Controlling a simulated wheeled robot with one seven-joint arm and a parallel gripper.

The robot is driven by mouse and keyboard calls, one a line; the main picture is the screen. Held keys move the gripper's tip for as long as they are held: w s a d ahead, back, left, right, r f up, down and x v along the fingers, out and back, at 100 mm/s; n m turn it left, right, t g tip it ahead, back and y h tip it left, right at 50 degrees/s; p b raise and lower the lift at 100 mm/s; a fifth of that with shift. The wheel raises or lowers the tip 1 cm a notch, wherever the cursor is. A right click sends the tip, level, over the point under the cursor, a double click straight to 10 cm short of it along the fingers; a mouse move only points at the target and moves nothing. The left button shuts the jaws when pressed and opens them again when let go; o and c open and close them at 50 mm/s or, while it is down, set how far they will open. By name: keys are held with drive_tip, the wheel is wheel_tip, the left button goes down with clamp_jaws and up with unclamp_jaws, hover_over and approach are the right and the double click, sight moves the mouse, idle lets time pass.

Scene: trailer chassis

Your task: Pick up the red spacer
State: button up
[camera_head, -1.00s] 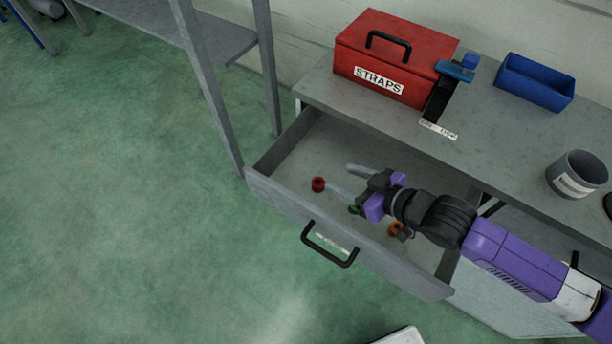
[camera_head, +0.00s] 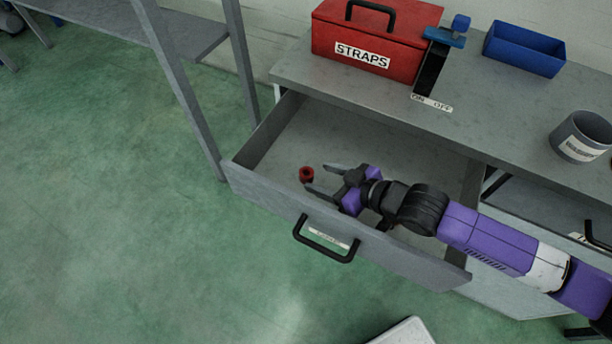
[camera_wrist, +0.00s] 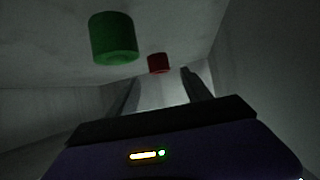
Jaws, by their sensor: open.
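The red spacer (camera_head: 306,174) is a small ring-like cylinder on the floor of the open drawer, near the drawer's left front corner. My gripper (camera_head: 318,178) is inside the drawer, just right of the spacer, with its two fingers spread and pointing left toward it. In the wrist view the red spacer (camera_wrist: 158,63) shows beyond the open, empty fingers (camera_wrist: 160,84), roughly between their tips. It looks apart from both fingers. A green cylinder (camera_wrist: 114,38) appears larger and nearer, left of the fingers; in the head view it is hidden.
The drawer front (camera_head: 340,222) with its black handle (camera_head: 325,240) stands close along my gripper's near side. The grey bench top (camera_head: 480,120) overhangs the back, holding a red STRAPS box (camera_head: 375,40), a blue bin (camera_head: 524,50) and a grey cup (camera_head: 580,136).

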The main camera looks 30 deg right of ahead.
sight(303, 172)
drive_tip(key=shift+x, duration=3.15)
clamp_jaws()
